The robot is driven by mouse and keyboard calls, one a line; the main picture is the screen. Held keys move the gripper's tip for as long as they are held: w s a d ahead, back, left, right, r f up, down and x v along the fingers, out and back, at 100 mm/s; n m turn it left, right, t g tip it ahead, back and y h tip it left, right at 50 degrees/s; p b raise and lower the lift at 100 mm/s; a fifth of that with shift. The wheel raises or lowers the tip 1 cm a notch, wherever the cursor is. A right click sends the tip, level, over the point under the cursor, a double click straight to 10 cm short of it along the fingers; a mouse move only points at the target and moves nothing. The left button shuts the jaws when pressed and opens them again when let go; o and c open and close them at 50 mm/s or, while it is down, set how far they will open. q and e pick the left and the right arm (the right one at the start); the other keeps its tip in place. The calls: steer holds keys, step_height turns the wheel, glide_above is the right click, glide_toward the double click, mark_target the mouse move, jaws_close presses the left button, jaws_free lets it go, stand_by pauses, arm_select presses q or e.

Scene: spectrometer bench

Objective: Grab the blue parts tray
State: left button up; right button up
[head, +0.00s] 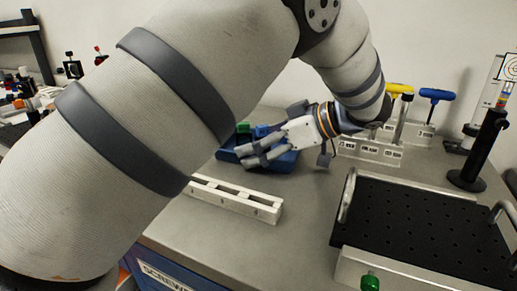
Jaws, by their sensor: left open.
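The blue parts tray (286,163) sits on the grey bench near the middle of the head view. Small green and blue parts show at its back left. My left gripper (247,157) reaches in from the right side of the tray, its fingers pointing left over it. The fingers are apart, with nothing seen between them. They cover part of the tray's inside and front, and I cannot tell whether they touch it. My left arm fills much of the left and top of the view. My right gripper does not show.
A white slotted rack (236,201) lies in front of the tray. A black perforated breadboard (425,230) with metal handles stands at right. Behind are a white holder (368,151) with yellow and blue hex keys, and a black post (483,150). Bare bench lies between rack and breadboard.

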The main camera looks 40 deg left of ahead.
arm_select(q)
steer(key=c, duration=0.9)
steer(key=shift+o, duration=0.2)
